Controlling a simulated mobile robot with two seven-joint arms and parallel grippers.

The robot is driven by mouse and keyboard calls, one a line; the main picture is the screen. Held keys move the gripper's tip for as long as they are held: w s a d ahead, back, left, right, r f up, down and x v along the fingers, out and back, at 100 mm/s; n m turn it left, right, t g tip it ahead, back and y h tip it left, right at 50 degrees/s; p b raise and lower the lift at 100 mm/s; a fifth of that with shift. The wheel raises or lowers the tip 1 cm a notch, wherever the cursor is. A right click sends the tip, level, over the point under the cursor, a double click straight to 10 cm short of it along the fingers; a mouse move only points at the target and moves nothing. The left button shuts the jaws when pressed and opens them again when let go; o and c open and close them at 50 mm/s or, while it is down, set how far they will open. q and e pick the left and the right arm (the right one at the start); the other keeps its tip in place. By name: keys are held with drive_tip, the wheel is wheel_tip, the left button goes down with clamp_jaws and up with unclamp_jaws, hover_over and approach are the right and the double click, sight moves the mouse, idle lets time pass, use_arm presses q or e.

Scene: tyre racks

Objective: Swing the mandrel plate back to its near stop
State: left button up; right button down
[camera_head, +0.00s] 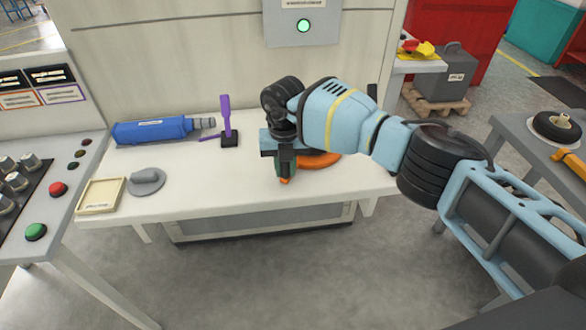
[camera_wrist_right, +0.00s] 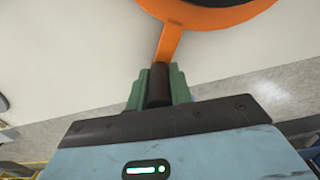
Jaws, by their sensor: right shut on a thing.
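The mandrel plate (camera_head: 320,160) is an orange disc on the white bench, largely hidden behind my right gripper in the head view. In the right wrist view the orange plate (camera_wrist_right: 205,14) shows at the top, with a dark round centre and a narrow orange arm (camera_wrist_right: 168,42) reaching toward the gripper. A dark upright handle (camera_wrist_right: 159,86) stands at the end of that arm. My right gripper (camera_head: 286,170) has green fingers, closed around the handle near the bench's front edge. My left gripper is out of view.
A control panel (camera_head: 22,210) stands left. The front middle of the bench is clear.

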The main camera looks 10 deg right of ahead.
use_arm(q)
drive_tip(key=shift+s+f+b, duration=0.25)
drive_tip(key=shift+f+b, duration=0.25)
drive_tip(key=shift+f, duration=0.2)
use_arm(e)
drive_tip(key=shift+w+a+r+m, duration=0.1)
drive_tip(key=shift+w+a+m, duration=0.7)
drive_tip(key=shift+w+a, duration=0.1)
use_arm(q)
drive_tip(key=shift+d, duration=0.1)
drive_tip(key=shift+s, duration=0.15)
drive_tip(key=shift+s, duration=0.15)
use_arm(e)
drive_tip(key=c, duration=1.3)
unclamp_jaws()
drive_tip(key=shift+o, duration=0.2)
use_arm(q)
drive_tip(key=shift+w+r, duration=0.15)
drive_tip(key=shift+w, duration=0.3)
use_arm(e)
wheel_tip(320, 180, up, 8)
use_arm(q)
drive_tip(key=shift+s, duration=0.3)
